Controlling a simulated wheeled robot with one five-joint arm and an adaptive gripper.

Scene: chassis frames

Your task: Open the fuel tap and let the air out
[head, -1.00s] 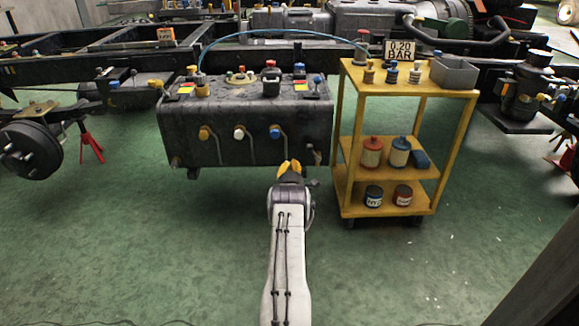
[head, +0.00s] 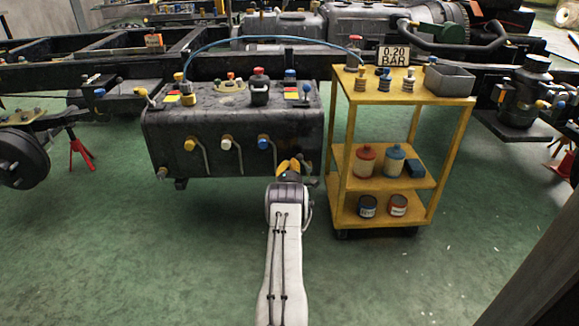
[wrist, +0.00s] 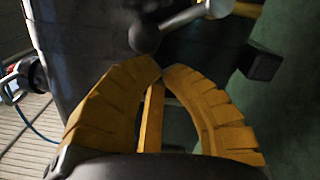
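The black fuel tank (head: 225,155) hangs below the chassis rail. On its front are yellow (head: 190,144), white (head: 226,143) and blue (head: 263,143) knobs with bent metal pipes or handles beside them; I cannot tell which is the fuel tap. A small fitting (head: 308,167) shows at its lower right corner. My gripper (head: 289,166) is in front of the tank's lower right part. In the wrist view its yellow fingers (wrist: 161,72) meet or nearly meet at the tips, with nothing held. Just beyond them is a dark round knob (wrist: 145,38) beside a metal rod (wrist: 185,19).
A yellow cart (head: 380,172) with bottles, tins, a grey bin (head: 450,79) and a "0.20 BAR" sign (head: 397,55) stands close to the right. A blue hose (head: 270,39) arches from tank to cart. A red stand (head: 80,150) is at left. The green floor in front is clear.

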